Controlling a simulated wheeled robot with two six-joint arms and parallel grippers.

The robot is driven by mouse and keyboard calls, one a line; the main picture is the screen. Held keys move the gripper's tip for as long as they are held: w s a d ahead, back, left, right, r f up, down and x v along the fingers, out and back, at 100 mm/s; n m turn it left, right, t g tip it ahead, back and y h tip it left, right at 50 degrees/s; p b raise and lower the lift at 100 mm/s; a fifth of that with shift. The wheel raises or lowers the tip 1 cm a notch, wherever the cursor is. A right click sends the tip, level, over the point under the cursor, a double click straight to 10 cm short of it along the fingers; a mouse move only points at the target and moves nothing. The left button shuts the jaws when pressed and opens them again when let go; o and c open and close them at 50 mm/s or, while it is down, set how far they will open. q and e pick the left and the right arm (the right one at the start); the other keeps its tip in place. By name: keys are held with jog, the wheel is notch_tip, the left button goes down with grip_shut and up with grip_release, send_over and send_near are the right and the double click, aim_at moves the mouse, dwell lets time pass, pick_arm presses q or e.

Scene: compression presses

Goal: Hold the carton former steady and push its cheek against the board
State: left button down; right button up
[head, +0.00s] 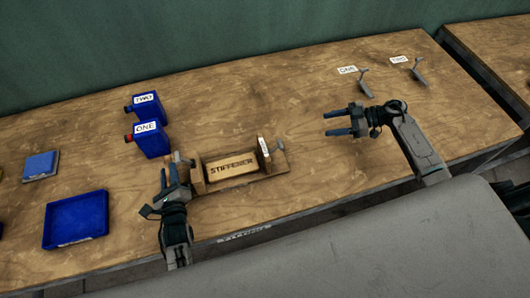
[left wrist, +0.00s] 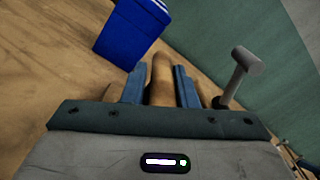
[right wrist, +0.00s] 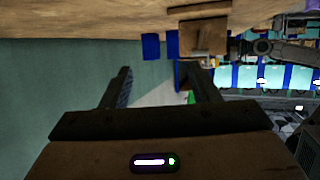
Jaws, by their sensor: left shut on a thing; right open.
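The carton former (head: 270,188) stands on the wooden table in the middle of the head view. A block marked STIFFENER (head: 231,168) lies in it, between an upright at its left end and the white-labelled cheek (head: 264,152) on the right. I cannot tell whether the cheek touches the block. A small grey handle (head: 280,146) shows by the cheek. My left gripper (head: 174,170) is shut on the former's wooden upright (left wrist: 161,72), which stands between its fingers in the left wrist view. My right gripper (head: 338,123) is open and empty, right of the former and apart from it.
Blue containers labelled TWO (head: 147,107) and ONE (head: 150,139) stand behind my left gripper. A blue tray (head: 76,220) and a blue pad (head: 41,165) lie at left. Grey tools lie by labels ONE (head: 347,70) and TWO (head: 399,59) at the back right. The table between is clear.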

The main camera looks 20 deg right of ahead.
aim_at(281, 143)
jog(key=a+n+g, duration=0.1)
jog(key=a, duration=0.5)
jog(key=s+a+f+n+g, duration=0.1)
jog(key=a+g, duration=0.1)
jog(key=a, duration=0.4)
jog(key=a+f+n+g, duration=0.1)
jog(key=a+n, duration=0.1)
jog(key=a, duration=0.4)
jog(key=shift+s+a+g, duration=0.25)
jog(key=shift+a+g, duration=0.1)
jog(key=shift+g, duration=0.05)
jog(key=shift+c, duration=0.2)
jog(key=shift+r, duration=0.1)
jog(key=c, duration=1)
jog(key=shift+c, duration=0.2)
